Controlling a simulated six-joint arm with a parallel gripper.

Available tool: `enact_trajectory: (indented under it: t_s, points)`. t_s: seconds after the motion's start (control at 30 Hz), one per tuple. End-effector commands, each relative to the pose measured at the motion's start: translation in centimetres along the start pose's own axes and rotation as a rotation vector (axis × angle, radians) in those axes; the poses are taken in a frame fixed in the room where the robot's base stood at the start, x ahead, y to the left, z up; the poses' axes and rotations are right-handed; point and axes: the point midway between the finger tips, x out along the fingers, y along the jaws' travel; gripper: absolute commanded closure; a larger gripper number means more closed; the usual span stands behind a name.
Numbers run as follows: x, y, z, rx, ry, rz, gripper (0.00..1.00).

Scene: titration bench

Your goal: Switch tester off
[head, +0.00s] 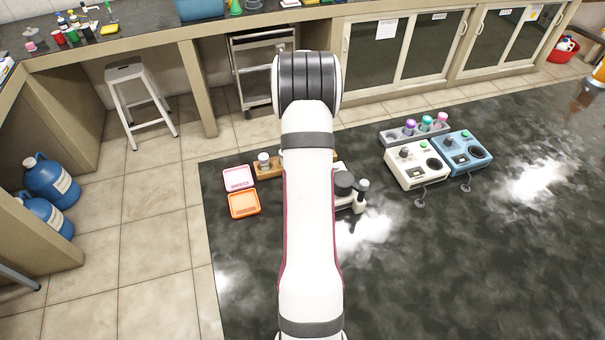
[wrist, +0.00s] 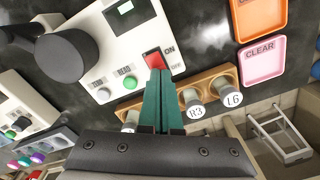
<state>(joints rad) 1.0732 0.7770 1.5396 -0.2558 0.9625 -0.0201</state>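The tester is a white box (wrist: 118,50) with a small display, a green round button and a red rocker switch (wrist: 155,59) marked ON and OFF. In the wrist view, my gripper (wrist: 160,72) has its green fingers together, with nothing seen between them. The fingertips are right by the near edge of the red switch and overlap it in the picture; I cannot tell whether they touch it. Which way the rocker is tipped is unclear. In the head view my arm hides the gripper and most of a white device (head: 357,203), which seems to be the tester.
A wooden rack (wrist: 211,80) with labelled vials stands close beside the fingers. Pink (head: 239,178) and orange (head: 244,204) trays lie left of my arm. White (head: 404,177) and blue (head: 472,149) devices stand to the right. The front of the dark bench is clear.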

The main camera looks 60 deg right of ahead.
Motion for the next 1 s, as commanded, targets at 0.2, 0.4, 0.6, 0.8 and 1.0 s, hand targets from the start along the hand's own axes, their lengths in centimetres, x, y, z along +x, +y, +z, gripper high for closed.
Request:
enact_trajectory:
  t_s: [0.2, 0.4, 0.6, 0.8, 1.0]
  points:
    - [0.1, 0.0, 0.0, 0.000, 0.000, 0.000, 1.00]
    - [-2.0, 0.0, 0.0, 0.001, 0.001, -0.001, 1.00]
    - [-4.2, 0.0, 0.0, 0.001, 0.002, -0.001, 1.00]
    - [-6.3, 0.0, 0.0, 0.000, 0.001, 0.000, 1.00]
    - [-6.8, 0.0, 0.0, 0.001, -0.001, 0.000, 1.00]
